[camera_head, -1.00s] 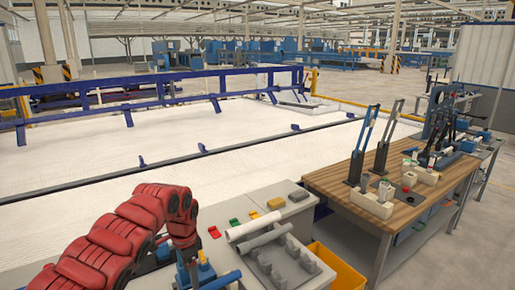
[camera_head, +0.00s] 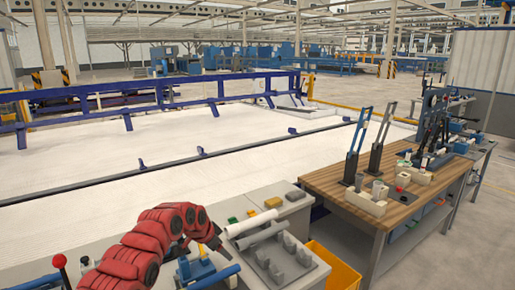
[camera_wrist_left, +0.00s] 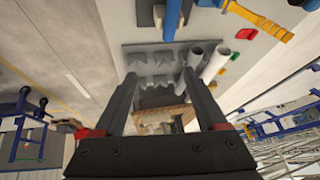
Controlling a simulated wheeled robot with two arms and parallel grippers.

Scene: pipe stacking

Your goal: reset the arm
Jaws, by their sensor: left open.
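My red left arm (camera_head: 150,245) comes in from the lower left in the head view and bends down at its wrist beside the grey pipe rack. The open, empty left gripper (camera_wrist_left: 160,85) shows in the left wrist view with its two dark fingers apart. Beyond its fingertips is the grey rack (camera_wrist_left: 148,62) with raised notched blocks. Two light pipes lie side by side there, one pipe (camera_head: 253,223) behind the other pipe (camera_head: 263,236). Their ends show in the left wrist view, one (camera_wrist_left: 192,68) beside the other (camera_wrist_left: 214,65). My right gripper is not in view.
A wooden table (camera_head: 330,182) with small fixtures and two upright levers stands at the right. A yellow bin (camera_head: 333,265) sits below the bench edge. Green and yellow blocks lie behind the pipes. A red-knobbed lever (camera_head: 60,262) stands at the lower left.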

